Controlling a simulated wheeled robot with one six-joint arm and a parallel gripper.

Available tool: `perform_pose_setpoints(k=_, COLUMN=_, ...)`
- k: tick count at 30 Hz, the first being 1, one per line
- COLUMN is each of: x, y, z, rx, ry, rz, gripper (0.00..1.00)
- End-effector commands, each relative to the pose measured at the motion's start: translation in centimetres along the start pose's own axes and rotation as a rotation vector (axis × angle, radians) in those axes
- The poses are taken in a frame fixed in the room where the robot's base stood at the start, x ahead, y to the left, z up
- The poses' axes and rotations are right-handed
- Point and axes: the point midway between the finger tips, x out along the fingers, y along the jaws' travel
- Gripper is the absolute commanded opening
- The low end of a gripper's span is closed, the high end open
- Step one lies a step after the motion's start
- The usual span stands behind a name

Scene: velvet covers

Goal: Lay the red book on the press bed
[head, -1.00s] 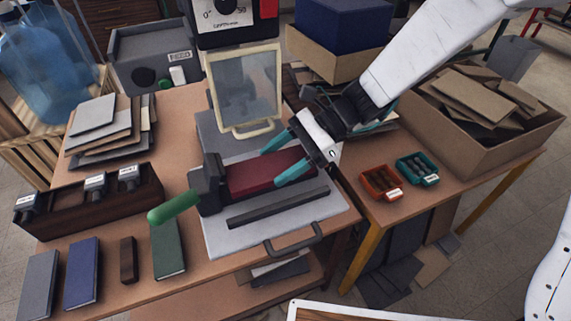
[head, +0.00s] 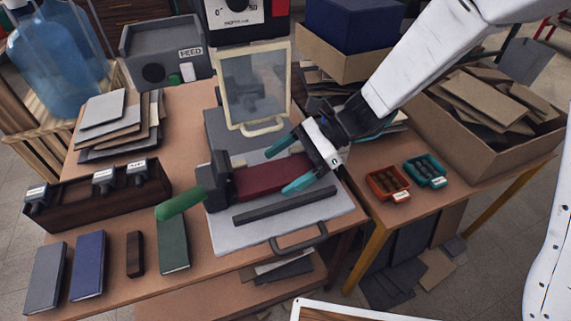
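The red book (head: 262,181) lies flat on the grey press bed (head: 335,207) in the head view. Its left end is at the dark block (head: 216,180) with the green-handled lever (head: 181,205). My gripper (head: 277,172) comes in from the upper right and is open, its teal fingers spread across the book's right part. The upper finger is past the book's far edge and the lower one is at its near edge. I cannot tell whether either touches the book. The fingers partly hide its right end.
A dark bar (head: 285,207) lies along the bed's front, with a handle (head: 299,238) before it. A framed clear guard (head: 252,85) stands behind. Blue (head: 87,265), grey (head: 45,277) and green books (head: 173,243) lie front left. Red (head: 387,184) and teal trays (head: 425,171) sit right.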

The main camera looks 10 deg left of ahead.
Motion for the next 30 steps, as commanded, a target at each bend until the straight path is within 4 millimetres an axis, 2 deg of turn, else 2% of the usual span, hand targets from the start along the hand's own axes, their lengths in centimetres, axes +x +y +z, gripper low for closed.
perform_pose_setpoints(k=8, x=-0.4, y=0.0, z=0.0, rx=0.0, ry=0.0, rz=-0.001, gripper=0.89)
perform_pose_setpoints(k=21, x=-6.9, y=-0.1, z=-0.1, rx=0.0, ry=0.0, rz=-0.003, gripper=0.89)
perform_pose_setpoints(k=30, x=-7.8, y=0.0, z=0.0, rx=0.0, ry=0.0, rz=0.001, gripper=0.89)
